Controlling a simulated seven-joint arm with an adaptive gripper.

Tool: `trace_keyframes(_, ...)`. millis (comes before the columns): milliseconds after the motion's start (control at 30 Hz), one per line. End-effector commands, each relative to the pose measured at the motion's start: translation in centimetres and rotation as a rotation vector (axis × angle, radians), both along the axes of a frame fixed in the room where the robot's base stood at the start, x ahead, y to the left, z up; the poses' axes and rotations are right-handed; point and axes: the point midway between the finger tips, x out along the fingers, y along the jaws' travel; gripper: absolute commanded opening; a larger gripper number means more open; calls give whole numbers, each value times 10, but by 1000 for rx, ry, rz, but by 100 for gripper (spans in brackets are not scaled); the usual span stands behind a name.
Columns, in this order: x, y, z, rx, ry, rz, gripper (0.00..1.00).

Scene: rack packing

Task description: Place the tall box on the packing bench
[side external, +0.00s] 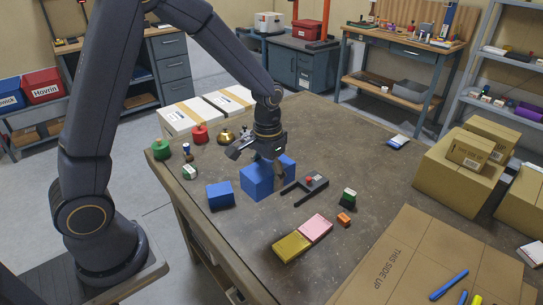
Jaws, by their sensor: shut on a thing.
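A larger blue box (259,184) is near the middle of the packing bench (212,233), under my gripper (264,158). It is the taller of two blue boxes in view. My gripper points down and its fingers are shut on the top part of this box; the far finger contact is hard to see. The box's bottom looks at or very close to the bench top; I cannot tell if it bears on it. The smaller blue box (220,195) stands apart to the left, near the bench edge.
A black bracket-like piece (309,189) lies just right of the box. Gold (291,247) and pink (316,228) flat boxes lie in front. Red, green and brass weights stand at the back left. Cardboard boxes (455,175) and a flat carton (405,262) fill the right side.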

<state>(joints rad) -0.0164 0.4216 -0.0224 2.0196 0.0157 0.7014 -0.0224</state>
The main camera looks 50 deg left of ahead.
Motion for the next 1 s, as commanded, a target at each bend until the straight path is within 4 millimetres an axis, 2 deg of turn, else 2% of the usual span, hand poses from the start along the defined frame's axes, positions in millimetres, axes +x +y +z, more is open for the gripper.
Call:
trace_keyframes(333, -1, 0, -1, -1, -2, -60, 12)
trace_keyframes(467, 14, 2, 2, 0, -3, -163, 12)
trace_keyframes(533, 27, 13, 0, 0, -2, -214, 12)
trace_keyframes(667, 45, 49, -9, -1, 1, -254, 12)
trace_keyframes(767, 55, 85, -20, -1, 1, -259, 12)
trace_keyframes(900, 58, 150, -42, -1, 1, -225, 12)
trace_keyframes(1000, 49, 195, -60, -2, 1, -170, 12)
